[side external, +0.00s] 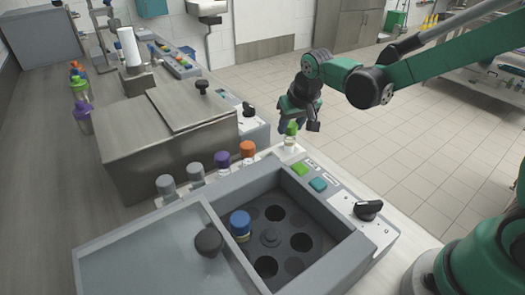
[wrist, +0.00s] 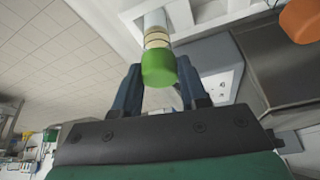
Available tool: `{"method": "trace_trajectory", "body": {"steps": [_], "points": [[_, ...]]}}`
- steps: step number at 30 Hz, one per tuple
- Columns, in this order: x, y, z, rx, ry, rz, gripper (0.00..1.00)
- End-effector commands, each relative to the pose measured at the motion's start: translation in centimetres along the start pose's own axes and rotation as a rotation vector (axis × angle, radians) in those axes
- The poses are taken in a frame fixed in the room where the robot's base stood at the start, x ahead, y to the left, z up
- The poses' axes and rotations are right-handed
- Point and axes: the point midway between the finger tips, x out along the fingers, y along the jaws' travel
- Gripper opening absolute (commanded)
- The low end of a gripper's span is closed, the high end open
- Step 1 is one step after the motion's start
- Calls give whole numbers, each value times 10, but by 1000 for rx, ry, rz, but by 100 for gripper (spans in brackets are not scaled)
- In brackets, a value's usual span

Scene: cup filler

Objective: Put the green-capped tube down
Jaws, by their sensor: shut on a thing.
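The green-capped tube (side external: 290,141) is upright, with a clear, banded body, at the right end of the row of capped tubes behind the open machine. My gripper (side external: 293,123) is shut on it near the cap, from behind and above. In the wrist view, the green cap (wrist: 158,67) sits between my two dark fingers (wrist: 160,88), and the tube body extends away toward a pale ledge. Whether the tube's bottom rests on the ledge, I cannot tell.
Orange-capped (side external: 247,149), purple-capped (side external: 222,161) and grey-capped tubes stand left of it. In front, the open machine (side external: 345,250) has round wells, one holding a blue-capped tube (side external: 240,222). Its lid (side external: 140,255) is at left. A steel lidded box (side external: 165,150) stands behind.

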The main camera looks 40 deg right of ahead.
Motion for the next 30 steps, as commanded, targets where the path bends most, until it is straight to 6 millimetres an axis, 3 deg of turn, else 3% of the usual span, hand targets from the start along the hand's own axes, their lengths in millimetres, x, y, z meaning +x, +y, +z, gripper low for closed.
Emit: {"method": "trace_trajectory", "body": {"steps": [11, 12, 14, 15, 25, 30], "points": [[5, 0, 2, 0, 0, 0, 0], [4, 0, 2, 0, 0, 0, 49], [4, 0, 2, 0, 0, 0, 66], [4, 0, 2, 0, 0, 0, 69], [2, 0, 1, 0, 0, 0, 69], [-14, 0, 1, 0, 0, 0, 69]]}}
